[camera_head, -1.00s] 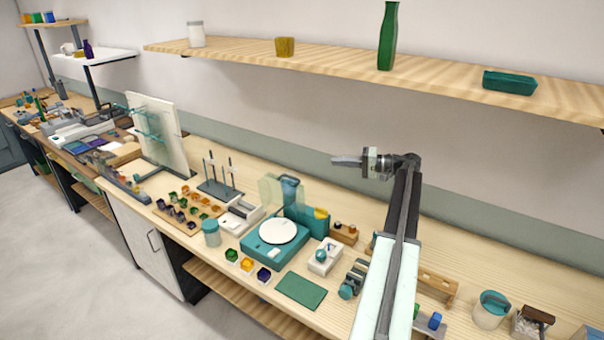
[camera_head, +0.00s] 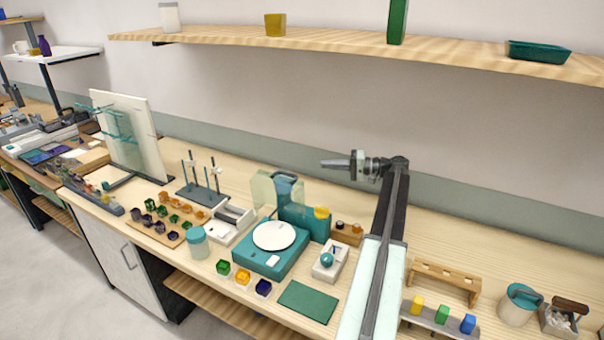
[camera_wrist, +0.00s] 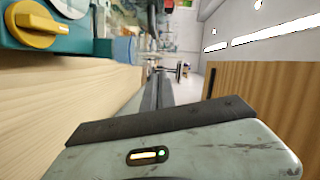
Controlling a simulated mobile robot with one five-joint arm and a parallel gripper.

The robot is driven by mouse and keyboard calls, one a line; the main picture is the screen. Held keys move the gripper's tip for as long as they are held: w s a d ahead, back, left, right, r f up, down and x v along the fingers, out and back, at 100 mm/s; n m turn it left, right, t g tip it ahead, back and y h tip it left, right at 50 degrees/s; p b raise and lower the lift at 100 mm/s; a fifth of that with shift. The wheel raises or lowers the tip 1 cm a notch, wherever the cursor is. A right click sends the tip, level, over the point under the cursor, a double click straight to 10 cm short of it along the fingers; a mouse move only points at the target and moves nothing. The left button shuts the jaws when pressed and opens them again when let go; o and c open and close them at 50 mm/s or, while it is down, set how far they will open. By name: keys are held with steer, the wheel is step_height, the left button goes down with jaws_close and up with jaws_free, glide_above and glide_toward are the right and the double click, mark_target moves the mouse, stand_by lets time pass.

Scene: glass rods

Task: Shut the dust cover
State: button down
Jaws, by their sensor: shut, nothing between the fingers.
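The dust cover (camera_head: 263,190) is a clear, pale green panel. It stands upright at the back of a teal machine (camera_head: 247,262) with a white round plate (camera_head: 274,236), so the plate is uncovered. A yellow knob (camera_head: 321,212) is on the teal housing behind the plate; the knob (camera_wrist: 46,17) and part of the housing (camera_wrist: 85,38) also show in the wrist view. My gripper (camera_head: 325,163) is shut and empty. It appears above and to the right of the cover in the head view, pointing left. I cannot make out the cover in the wrist view.
A small white box with a teal ball (camera_head: 327,260) and a green mat (camera_head: 308,301) lie right and in front of the machine. A lidded jar (camera_head: 197,243) and small coloured cubes (camera_head: 243,276) are at its left and front. A wooden shelf (camera_head: 340,56) runs above.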

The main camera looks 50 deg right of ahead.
steer(key=w+a+f+b, duration=0.2)
steer(key=w+a, duration=0.5)
steer(key=a, duration=0.1)
steer(key=shift+w, duration=0.15)
steer(key=shift+a, duration=0.2)
